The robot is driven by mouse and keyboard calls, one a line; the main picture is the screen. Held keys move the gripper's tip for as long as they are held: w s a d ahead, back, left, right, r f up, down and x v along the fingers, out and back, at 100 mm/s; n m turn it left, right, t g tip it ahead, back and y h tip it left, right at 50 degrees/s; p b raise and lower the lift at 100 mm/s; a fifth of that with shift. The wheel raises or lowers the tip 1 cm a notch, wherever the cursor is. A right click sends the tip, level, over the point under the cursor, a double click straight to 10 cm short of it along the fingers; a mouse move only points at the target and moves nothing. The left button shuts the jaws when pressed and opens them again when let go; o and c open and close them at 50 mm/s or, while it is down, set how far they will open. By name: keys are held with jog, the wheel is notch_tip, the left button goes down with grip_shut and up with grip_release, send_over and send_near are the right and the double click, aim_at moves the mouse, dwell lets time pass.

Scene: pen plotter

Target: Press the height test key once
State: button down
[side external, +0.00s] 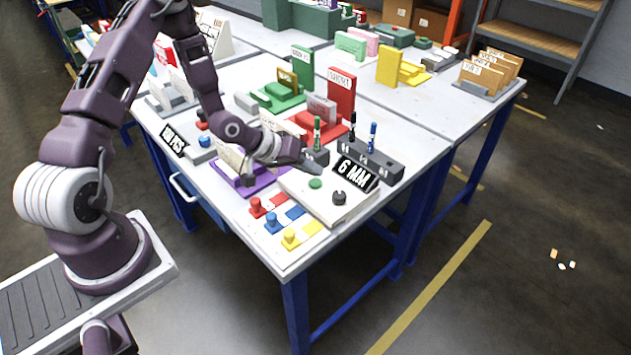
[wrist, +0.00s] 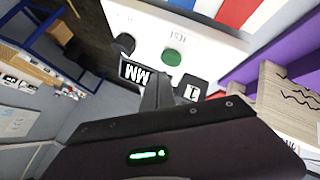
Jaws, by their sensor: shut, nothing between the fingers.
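The height test key is a round green button (side external: 315,183) on a white panel (side external: 310,198). In the wrist view the green button (wrist: 172,57) has the word TEST beside it. A black knob (side external: 339,197) and a black sign (side external: 357,173) reading 6 MM are on the same panel. My gripper (side external: 319,170) is shut and empty at the panel's back edge, close to the button. In the wrist view the shut fingers (wrist: 157,78) point towards the panel, between the sign and a block marked 1. I see no contact with the button.
A dark pen holder (side external: 370,160) with upright pens stands behind the sign. A purple holder (side external: 245,187) with boards stands left of the panel. Red, blue and yellow pegs (side external: 290,238) with colour patches lie in front. Red and green stands (side external: 341,92) rise behind my gripper.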

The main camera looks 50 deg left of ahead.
aim_at(312, 183)
jog(key=shift+r, duration=2.3)
jog(key=s+d+r+m+g+y, duration=0.1)
jog(key=s+r+m+y, duration=0.1)
jog(key=s+r, duration=0.5)
jog(key=s+r+m+g+y, duration=0.1)
jog(key=s+r+m+y, duration=0.2)
jog(key=r, duration=0.7)
jog(key=s+d+r+h, duration=0.1)
jog(key=s+d+r, duration=0.1)
jog(key=s, duration=0.7)
jog(key=s+d+r+g+h, duration=0.1)
jog(key=s+d+r, duration=0.2)
jog(key=s, duration=0.7)
jog(key=shift+d+r, duration=0.15)
jog(key=shift+d, duration=0.45)
